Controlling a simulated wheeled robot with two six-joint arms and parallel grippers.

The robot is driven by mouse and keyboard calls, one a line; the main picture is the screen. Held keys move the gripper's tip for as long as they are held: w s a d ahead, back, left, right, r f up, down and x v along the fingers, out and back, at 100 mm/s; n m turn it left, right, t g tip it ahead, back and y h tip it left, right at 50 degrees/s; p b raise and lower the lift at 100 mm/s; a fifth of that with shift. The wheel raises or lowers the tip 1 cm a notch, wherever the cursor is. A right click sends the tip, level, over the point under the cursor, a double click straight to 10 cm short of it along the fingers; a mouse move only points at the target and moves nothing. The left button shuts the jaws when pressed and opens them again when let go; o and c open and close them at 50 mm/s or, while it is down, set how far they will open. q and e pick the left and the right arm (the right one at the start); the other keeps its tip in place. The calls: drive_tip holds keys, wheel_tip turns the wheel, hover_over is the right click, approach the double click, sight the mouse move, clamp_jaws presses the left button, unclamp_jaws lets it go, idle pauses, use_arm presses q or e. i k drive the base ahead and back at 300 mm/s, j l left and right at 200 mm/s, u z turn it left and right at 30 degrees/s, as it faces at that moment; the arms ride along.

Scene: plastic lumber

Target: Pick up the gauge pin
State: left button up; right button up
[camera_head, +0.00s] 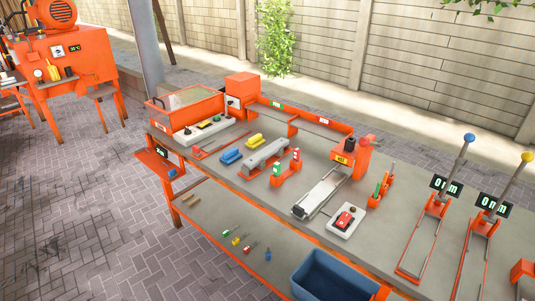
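I cannot tell for certain which thing is the gauge pin. Several small pin-like tools with coloured ends lie on the lower shelf: a green-ended one (226,233), a yellow-ended one (236,241), a red-ended one (247,250) and a blue-ended one (268,255). Small upright pieces with green and red parts also stand in an orange holder (286,179) on the bench top. A slim green-and-orange rack (381,188) stands farther right. Neither of my grippers is in view.
The grey bench top (235,170) carries a clear-lidded orange box (186,105), a grey bar (265,155), a metal channel (322,194), a red-button box (346,220) and two lever stations (430,225) (480,240). A blue bin (330,278) sits in front. Paving at left is open.

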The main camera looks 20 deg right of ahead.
sight(276, 171)
drive_tip(key=i+j+z, duration=0.1)
drive_tip(key=i+z, duration=0.25)
drive_tip(key=i, duration=0.15)
drive_tip(key=i+j+z, duration=0.35)
drive_tip(key=i+l, duration=0.1)
